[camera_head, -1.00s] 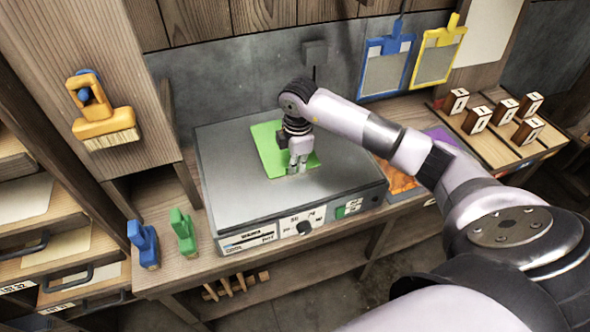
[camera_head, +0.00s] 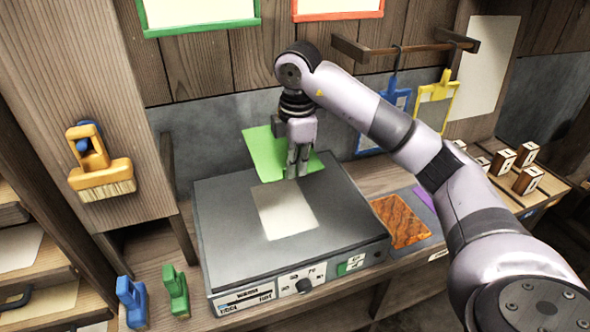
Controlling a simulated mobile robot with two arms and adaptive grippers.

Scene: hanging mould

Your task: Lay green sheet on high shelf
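The green sheet (camera_head: 264,154) hangs above the back of a grey flat-topped machine. My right gripper (camera_head: 297,172) is at the sheet's right side, pointing down, with its fingers close together on the sheet's edge. The exact contact is partly hidden by the fingers. A pale sheet (camera_head: 284,209) lies flat on the machine's top, below and in front of the green one. My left gripper is not in view. No high shelf can be made out for certain in this view.
The grey machine (camera_head: 230,245) has a dial on its front. Blue and yellow framed screens (camera_head: 435,105) hang from a rail (camera_head: 400,48) at the back right. Green and red frames (camera_head: 200,14) are on the wall above. An orange brush (camera_head: 98,165) hangs at left. Small blocks (camera_head: 528,180) stand at right.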

